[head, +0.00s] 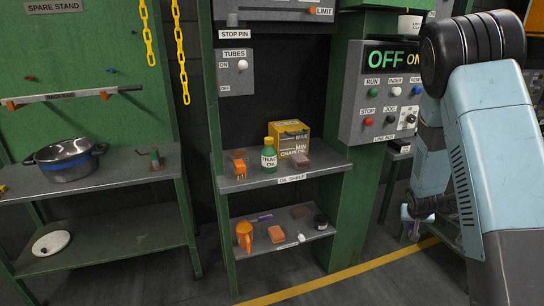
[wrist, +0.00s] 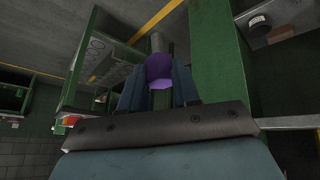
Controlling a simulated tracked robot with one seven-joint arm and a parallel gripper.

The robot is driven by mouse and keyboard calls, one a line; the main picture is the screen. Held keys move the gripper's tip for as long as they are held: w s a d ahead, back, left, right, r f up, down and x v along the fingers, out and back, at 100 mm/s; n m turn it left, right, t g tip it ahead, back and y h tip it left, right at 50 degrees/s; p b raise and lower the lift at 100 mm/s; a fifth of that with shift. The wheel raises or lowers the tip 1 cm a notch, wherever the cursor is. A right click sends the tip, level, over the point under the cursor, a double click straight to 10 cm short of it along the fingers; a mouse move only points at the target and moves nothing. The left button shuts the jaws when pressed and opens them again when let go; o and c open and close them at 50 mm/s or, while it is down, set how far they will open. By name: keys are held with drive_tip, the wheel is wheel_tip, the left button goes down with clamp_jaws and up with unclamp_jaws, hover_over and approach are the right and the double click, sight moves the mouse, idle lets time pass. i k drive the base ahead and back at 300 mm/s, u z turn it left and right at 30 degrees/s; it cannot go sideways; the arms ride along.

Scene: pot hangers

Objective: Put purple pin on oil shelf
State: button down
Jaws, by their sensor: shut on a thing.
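My gripper (wrist: 158,85) is shut on the purple pin (wrist: 158,66) in the wrist view; its purple part sits between the two dark blue fingers. In the head view my arm fills the right side, and what seems to be my gripper shows small and unclear at its lower left. I cannot make out the pin there. The oil shelf (head: 240,184) is the labelled upper shelf of the middle stand, left of my arm and apart from it. It holds a green bottle (head: 268,158), a yellow chain oil can (head: 290,140), an orange item (head: 240,169) and a brown block (head: 301,160).
A control box (head: 385,95) and green post (head: 348,220) stand between shelf and arm. A pot (head: 68,160) sits left.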

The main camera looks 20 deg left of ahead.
sight(318, 155)
drive_tip(key=z, duration=0.05)
drive_tip(key=i, duration=0.4)
drive_tip(key=u, duration=0.75)
